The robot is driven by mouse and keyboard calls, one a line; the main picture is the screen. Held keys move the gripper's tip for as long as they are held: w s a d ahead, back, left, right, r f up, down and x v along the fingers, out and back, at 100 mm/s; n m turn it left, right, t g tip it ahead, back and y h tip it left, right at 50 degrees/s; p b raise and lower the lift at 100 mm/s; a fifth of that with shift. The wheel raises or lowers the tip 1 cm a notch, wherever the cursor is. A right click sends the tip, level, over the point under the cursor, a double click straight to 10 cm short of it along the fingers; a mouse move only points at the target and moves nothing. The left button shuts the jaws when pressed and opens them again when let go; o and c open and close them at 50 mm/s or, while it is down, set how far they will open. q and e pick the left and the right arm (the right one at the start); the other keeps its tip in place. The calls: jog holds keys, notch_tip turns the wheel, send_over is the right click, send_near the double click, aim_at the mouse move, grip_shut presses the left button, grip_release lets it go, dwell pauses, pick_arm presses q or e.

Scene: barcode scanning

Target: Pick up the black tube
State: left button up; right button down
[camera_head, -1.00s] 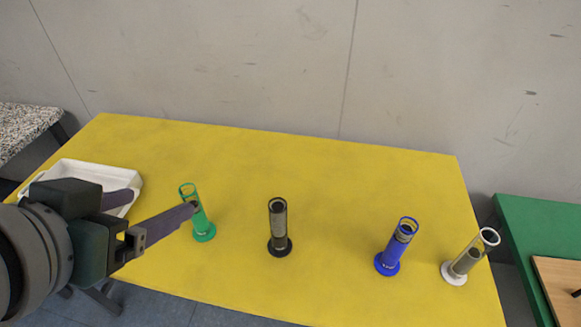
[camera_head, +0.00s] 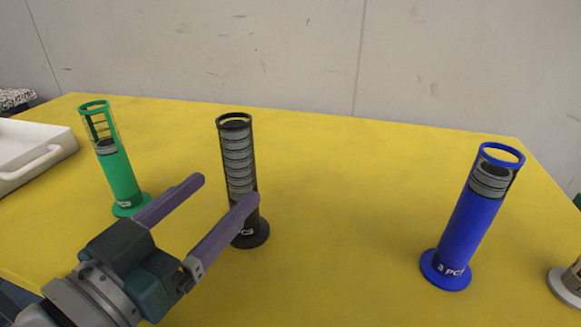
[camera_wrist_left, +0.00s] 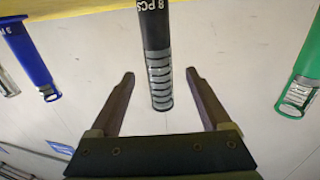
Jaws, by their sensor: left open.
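The black tube (camera_head: 238,165) stands upright on the yellow table, with a round base and a stack of grey pieces inside. My left gripper (camera_head: 221,189) is open, with its purple fingers pointing toward the black tube. In the head view the right-hand finger overlaps the tube's lower part. In the left wrist view the black tube (camera_wrist_left: 157,55) lies between the two spread fingers (camera_wrist_left: 161,74), with a gap on each side. I cannot tell how far the fingers reach along it. My right gripper is not in view.
A green tube (camera_head: 118,172) stands left of the black tube, and a blue tube (camera_head: 467,230) stands to the right. A white tube's base (camera_head: 568,287) shows at the right edge. A white tray (camera_head: 30,150) sits at left. The table between black and blue tubes is clear.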

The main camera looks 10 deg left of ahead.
aim_at(254, 158)
pick_arm(q)
jog(key=x, duration=0.5)
jog(key=b+x, duration=0.1)
jog(key=x, duration=0.2)
jog(key=shift+w+d+r, duration=0.15)
jog(key=shift+w+r, duration=0.05)
jog(key=shift+r, duration=0.1)
jog(key=shift+c, duration=0.3)
grip_shut()
